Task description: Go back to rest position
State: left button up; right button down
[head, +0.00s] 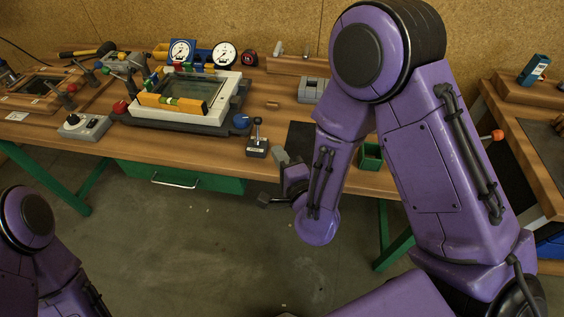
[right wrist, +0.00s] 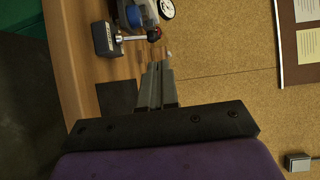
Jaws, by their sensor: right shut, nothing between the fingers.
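My right arm fills the right half of the head view. Its right gripper (head: 272,178) is in front of the workbench's front edge, left of the forearm, shut and empty. The right wrist view shows its two fingers (right wrist: 156,82) together, pointing toward the bench top and the cork wall. My left arm shows only in part at the lower left of the head view, and its gripper is out of the picture. The tilting glass frame (head: 230,97) sits on its dark base on the workbench (head: 340,178), with a yellow spirit level (head: 172,104) lying across its front.
A small lever box (head: 257,147) stands near the bench's front edge, close to my right gripper; it also shows in the right wrist view (right wrist: 106,39). A green open box (head: 371,156) is behind my right forearm. A second bench (head: 520,165) stands at the right. The floor in front is clear.

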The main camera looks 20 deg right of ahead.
jog(key=s+d+f+n+g+h+b, duration=0.1)
jog(key=s+d+f+n+g, duration=0.3)
jog(key=f, duration=0.5)
jog(key=s+d+f+n+g+h+b, duration=0.1)
jog(key=s+d+f+n+g, duration=0.1)
jog(key=s+f+n+g, duration=0.35)
jog(key=s+d+f+n+g+h, duration=0.1)
jog(key=s+d+f+g, duration=0.1)
jog(key=s+f, duration=0.5)
jog(key=s+d+f+n+g+b, duration=0.1)
jog(key=s+d+f+g, duration=0.1)
jog(key=s+d+f, duration=0.3)
jog(key=s+f, duration=0.3)
jog(key=s, duration=0.1)
jog(key=shift+s+g+h, duration=0.3)
jog(key=shift+g+h, duration=0.05)
jog(key=shift+h, duration=0.05)
